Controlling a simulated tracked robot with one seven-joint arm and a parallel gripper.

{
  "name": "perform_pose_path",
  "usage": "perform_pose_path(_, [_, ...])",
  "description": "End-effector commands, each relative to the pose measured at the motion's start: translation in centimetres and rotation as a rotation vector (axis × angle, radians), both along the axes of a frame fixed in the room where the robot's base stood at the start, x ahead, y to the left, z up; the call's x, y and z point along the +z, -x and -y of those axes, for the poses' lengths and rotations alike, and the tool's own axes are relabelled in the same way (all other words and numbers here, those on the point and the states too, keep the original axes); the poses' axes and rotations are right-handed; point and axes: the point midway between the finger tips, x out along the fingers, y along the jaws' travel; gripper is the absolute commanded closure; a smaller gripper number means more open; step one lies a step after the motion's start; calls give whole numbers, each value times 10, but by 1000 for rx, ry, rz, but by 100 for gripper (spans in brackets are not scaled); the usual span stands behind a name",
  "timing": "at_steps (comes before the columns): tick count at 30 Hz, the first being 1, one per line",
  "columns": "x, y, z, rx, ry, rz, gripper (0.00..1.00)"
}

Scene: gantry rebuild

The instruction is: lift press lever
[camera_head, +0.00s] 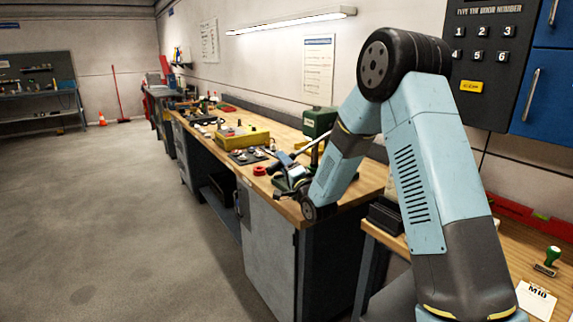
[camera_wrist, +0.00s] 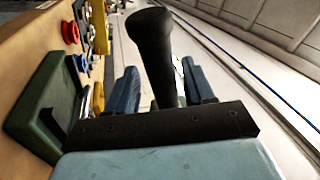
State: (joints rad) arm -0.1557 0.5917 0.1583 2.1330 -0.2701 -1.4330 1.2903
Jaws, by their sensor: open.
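The press (camera_head: 319,121) is a dark green machine on the wooden bench, partly behind my arm in the head view. Its grey lever rod (camera_head: 313,142) slopes down to the left toward my gripper (camera_head: 289,172). In the wrist view, the black rounded lever grip (camera_wrist: 153,45) stands between the two blue fingers of my gripper (camera_wrist: 160,68). The fingers are open, with a visible gap on the grip's right side. The lower end of the grip is hidden behind the dark gripper body, so contact cannot be told.
A green part with a dark recess (camera_wrist: 40,105) lies close on the left in the wrist view. The floor (camera_head: 120,220) at left is clear.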

Motion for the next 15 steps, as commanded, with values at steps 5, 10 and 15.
perform_pose_path(5, [2,-5,-3,0,0,1,47])
perform_pose_path(10, [2,-5,-3,0,0,0,47])
perform_pose_path(15, [2,-5,-3,0,0,0,58])
